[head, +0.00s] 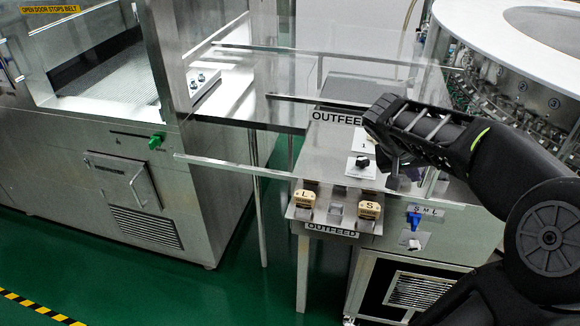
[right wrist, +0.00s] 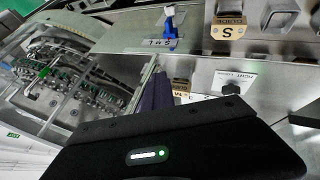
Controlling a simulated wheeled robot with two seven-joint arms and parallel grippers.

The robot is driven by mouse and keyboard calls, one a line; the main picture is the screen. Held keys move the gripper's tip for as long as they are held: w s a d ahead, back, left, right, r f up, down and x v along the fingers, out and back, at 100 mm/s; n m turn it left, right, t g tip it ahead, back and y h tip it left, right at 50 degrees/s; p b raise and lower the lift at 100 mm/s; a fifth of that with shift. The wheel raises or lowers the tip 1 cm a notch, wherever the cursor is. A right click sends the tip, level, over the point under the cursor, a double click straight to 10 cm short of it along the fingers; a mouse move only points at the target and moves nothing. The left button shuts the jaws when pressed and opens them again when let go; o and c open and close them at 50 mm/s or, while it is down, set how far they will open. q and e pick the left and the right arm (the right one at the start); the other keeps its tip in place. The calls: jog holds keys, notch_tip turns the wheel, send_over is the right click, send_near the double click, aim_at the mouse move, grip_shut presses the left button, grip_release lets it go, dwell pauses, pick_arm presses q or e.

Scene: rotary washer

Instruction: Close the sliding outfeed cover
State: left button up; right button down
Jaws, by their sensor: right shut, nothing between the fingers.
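The sliding outfeed cover looks like a clear panel (head: 225,165) with a pale lower edge. It reaches left from the outfeed station across the gap towards the steel machine. Its clear surfaces make its exact outline hard to tell. The outfeed station (head: 330,150) carries an OUTFEED label and a black knob. My right gripper (head: 393,172) is shut and empty, pointing down at the right part of the station, close to the clear panel's right end. Its dark fingers also show in the right wrist view (right wrist: 157,92), beside a metal edge. I cannot tell whether they touch the cover. My left gripper is not in view.
Tan L and S blocks (head: 369,207) sit on the front ledge. A blue switch (head: 413,218) is on the front panel. The rotary washer ring (head: 480,20) stands behind right, the steel machine (head: 110,200) at left. Green floor shows between them.

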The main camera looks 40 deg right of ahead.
pick_arm(q)
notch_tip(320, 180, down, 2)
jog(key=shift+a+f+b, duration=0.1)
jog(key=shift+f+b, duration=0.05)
jog(key=shift+b, duration=0.65)
pick_arm(e)
jog(key=s+d, duration=0.6)
jog(key=s, duration=0.1)
jog(key=shift+s, duration=0.25)
jog(key=shift+d+r, duration=0.1)
jog(key=shift+d, duration=0.05)
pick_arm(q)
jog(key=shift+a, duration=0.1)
